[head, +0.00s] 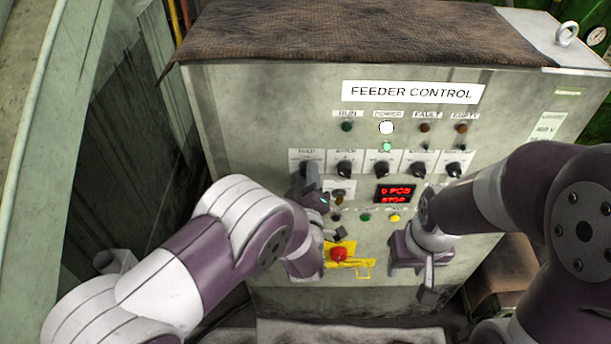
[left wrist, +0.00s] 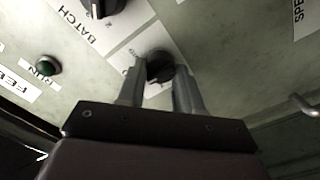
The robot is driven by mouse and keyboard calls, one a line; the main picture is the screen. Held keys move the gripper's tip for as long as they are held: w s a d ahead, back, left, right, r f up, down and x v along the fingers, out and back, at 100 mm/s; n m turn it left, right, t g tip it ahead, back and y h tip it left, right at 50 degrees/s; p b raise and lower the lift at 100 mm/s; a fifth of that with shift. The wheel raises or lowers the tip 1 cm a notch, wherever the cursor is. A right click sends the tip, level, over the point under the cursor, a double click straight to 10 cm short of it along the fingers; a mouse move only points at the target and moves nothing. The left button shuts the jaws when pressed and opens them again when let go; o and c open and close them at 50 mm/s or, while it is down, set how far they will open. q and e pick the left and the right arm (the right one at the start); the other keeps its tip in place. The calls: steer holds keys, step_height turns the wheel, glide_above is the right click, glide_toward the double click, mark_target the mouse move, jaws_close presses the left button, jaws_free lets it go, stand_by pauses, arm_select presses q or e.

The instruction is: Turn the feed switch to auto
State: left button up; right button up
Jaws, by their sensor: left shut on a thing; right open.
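The leftmost black rotary knob in the panel's switch row, which I take as the feed switch, shows between the fingers in the left wrist view (left wrist: 158,66), beside the BATCH knob (left wrist: 100,5). Its label is too small or covered to read, and its pointer setting cannot be told. My left gripper (head: 306,178) is at this knob, its two fingers (left wrist: 160,88) shut on it. In the head view my wrist partly covers the knob. My right gripper (head: 427,288) is open and empty, low in front of the panel's right half.
The FEEDER CONTROL cabinet (head: 250,110) has several more knobs right of the held one. A red display (head: 396,193) reads 0 PCS STOP. The white and green lamps (head: 386,147) are lit.

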arm_select(q)
steer(key=shift+m, duration=0.3)
steer(key=shift+d+m+b, duration=0.1)
steer(key=shift+m+b, duration=0.35)
steer(key=shift+m, duration=3.65)
steer(key=o, duration=1.1)
steer(key=shift+c, duration=0.2)
steer(key=shift+w, duration=0.1)
